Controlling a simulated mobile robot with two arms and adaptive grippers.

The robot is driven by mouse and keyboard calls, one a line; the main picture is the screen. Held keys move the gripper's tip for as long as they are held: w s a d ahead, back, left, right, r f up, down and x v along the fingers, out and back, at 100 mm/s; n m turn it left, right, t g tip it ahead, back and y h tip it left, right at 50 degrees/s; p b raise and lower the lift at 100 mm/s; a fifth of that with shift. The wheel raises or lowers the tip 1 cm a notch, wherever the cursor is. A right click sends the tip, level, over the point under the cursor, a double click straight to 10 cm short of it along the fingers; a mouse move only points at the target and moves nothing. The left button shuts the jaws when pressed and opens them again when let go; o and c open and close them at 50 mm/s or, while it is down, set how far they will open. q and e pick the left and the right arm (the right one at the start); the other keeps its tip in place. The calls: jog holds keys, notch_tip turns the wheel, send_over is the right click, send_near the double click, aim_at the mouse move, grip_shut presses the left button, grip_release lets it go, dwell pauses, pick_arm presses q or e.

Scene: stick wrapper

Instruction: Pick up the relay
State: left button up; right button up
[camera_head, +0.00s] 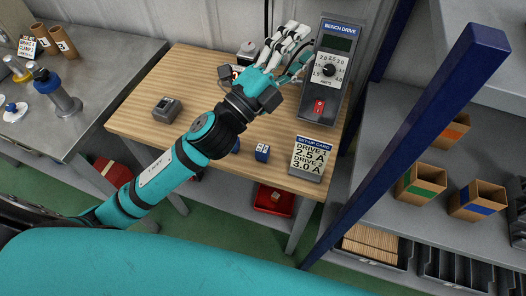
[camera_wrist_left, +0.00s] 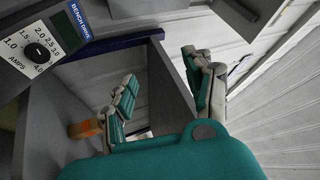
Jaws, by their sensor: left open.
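A small blue block (camera_head: 262,153) with a pale marking stands near the front edge of the wooden table (camera_head: 140,105); it looks like a relay. A second blue piece (camera_head: 236,147) is mostly hidden behind my left arm. My left gripper (camera_head: 287,45) is open over the back of the table, beside the bench drive (camera_head: 325,75), beyond and above the blue block. In the left wrist view the open fingers (camera_wrist_left: 165,92) have nothing between them. No relay shows in that view. My right gripper is not in view.
A grey device (camera_head: 166,108) sits on the table's left part. A setup card (camera_head: 311,158) stands at the front right. A small box (camera_head: 248,53) is at the back. A blue post (camera_head: 410,145) rises at the right, before shelves with cardboard bins (camera_head: 420,185).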

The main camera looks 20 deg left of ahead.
pick_arm(q)
jog(key=s+d+r+m+g+h, duration=0.3)
jog(key=s+d+m+g+h, duration=0.3)
jog(key=m+g+h, duration=0.8)
jog(key=m+g+y, duration=0.6)
jog(key=m+y, duration=1.2)
jog(key=y, duration=0.3)
send_near(262, 148)
jog(key=p+x, duration=0.2)
jog(key=x, duration=0.1)
jog(key=p+x, duration=0.1)
jog(key=shift+s+f+p, duration=0.35)
jog(key=shift+p, duration=0.05)
jog(key=shift+d+f+p, duration=0.35)
jog(key=shift+f+p, duration=0.05)
jog(key=shift+f, duration=0.05)
jog(key=x, duration=0.1)
jog(key=p+x, duration=0.1)
jog(key=x, duration=0.1)
jog(key=shift+w+d+f+p, duration=0.15)
jog(key=shift+w+f+p, duration=0.1)
jog(key=shift+f+p, duration=0.1)
jog(key=shift+d+f, duration=0.1)
jog(key=shift+f, duration=0.25)
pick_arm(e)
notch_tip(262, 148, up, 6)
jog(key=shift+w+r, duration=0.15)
